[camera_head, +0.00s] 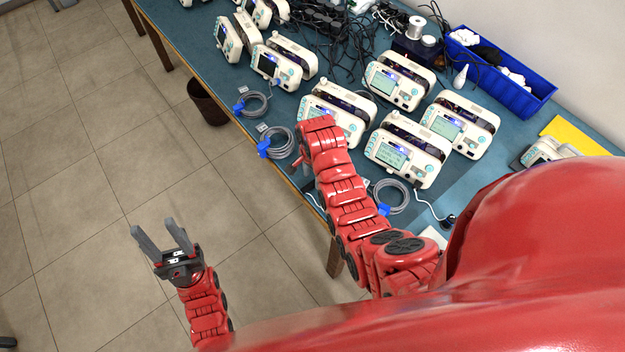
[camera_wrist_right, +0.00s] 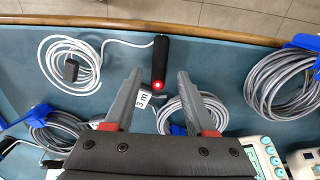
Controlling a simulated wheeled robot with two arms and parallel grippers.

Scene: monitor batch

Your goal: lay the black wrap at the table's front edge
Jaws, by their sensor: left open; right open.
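In the right wrist view, a slim black strip with a glowing red light at one end, which looks like the black wrap (camera_wrist_right: 160,58), lies on the blue table top near its wooden front edge (camera_wrist_right: 190,28). A white cable runs from it to a coil on the left. My right gripper (camera_wrist_right: 159,74) is open, its fingertips on either side of the strip's lit end, with visible gaps. I cannot tell how high they are above the table. In the head view my arm hides this gripper and the wrap. My left gripper (camera_head: 151,227) is open and empty over the floor.
The white cable coil (camera_wrist_right: 70,62) has a dark connector. Grey cable coils with blue ties lie nearby, such as one at the right (camera_wrist_right: 285,80). Several white monitors (camera_head: 402,150) crowd the table. A blue bin (camera_head: 500,75) stands at the back. A brown basket (camera_head: 205,100) is on the floor.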

